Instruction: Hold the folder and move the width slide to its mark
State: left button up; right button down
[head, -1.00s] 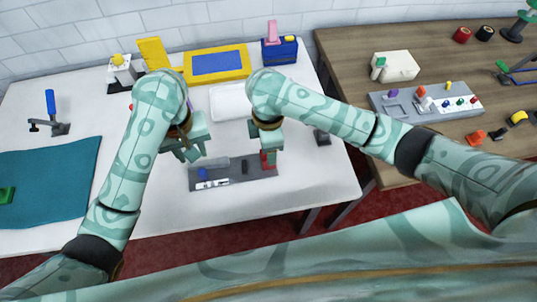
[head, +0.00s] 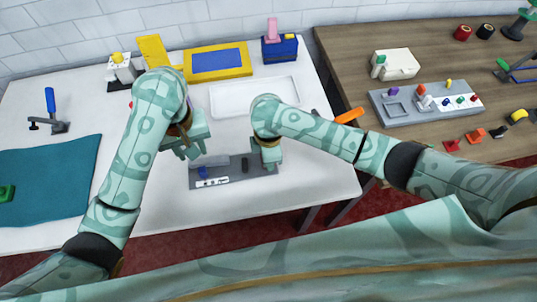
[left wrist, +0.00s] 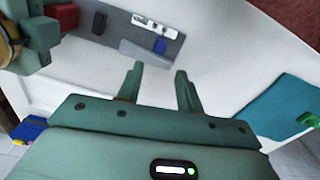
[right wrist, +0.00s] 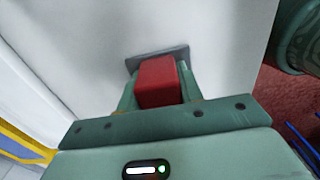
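A grey board (head: 232,180) lies on the white table. It carries a white marked scale (head: 212,182), a blue knob (head: 203,172), a dark block (head: 245,165) and a pale grey strip along its far edge. I cannot tell for certain which part is the folder and which is the width slide. My right gripper (head: 269,169) is at the board's right end, with its fingers closed against both sides of a red block (right wrist: 155,82). In the head view the gripper hides this block. My left gripper (head: 189,156) is open and empty, above and behind the board's left end.
A white tray (head: 215,101), a yellow-rimmed blue pad (head: 245,73) and a blue box (head: 278,50) stand behind. A teal mat (head: 45,185) and a blue-handled clamp (head: 50,105) are at left. An orange handle (head: 349,115) shows by the right arm. The table front is clear.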

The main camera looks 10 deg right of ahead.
aim_at(202, 169)
pick_arm(q)
jog(key=shift+o, duration=0.6)
jog(key=shift+m, duration=0.7)
notch_tip(202, 169, down, 11)
jog(key=shift+f, duration=0.1)
